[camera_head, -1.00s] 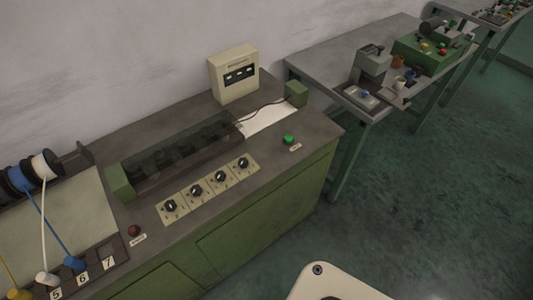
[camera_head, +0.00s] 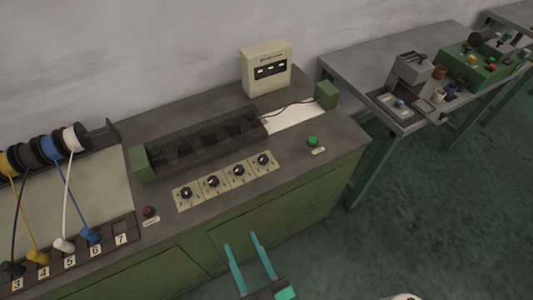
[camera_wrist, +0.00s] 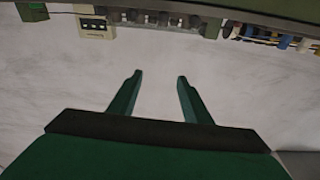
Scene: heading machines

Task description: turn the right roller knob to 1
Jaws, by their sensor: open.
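A row of several black roller knobs on cream dial plates lies along the front of the green machine's top. The rightmost knob (camera_head: 262,159) is farthest from the wire spools; the dial markings are too small to read. My gripper (camera_head: 241,239) is open and empty, its two teal fingers low in the head view, in front of the machine's front panel and apart from the knobs. In the wrist view my gripper (camera_wrist: 160,76) points at a pale wall, with the machine at the top edge; I cannot make out the knobs there.
A green button (camera_head: 313,141) is right of the knobs and a red button (camera_head: 149,211) left of them. A dark covered roller unit (camera_head: 200,137) and a cream meter box (camera_head: 266,69) stand behind. Wire spools (camera_head: 50,148) are at left. Floor (camera_head: 420,210) is clear at right.

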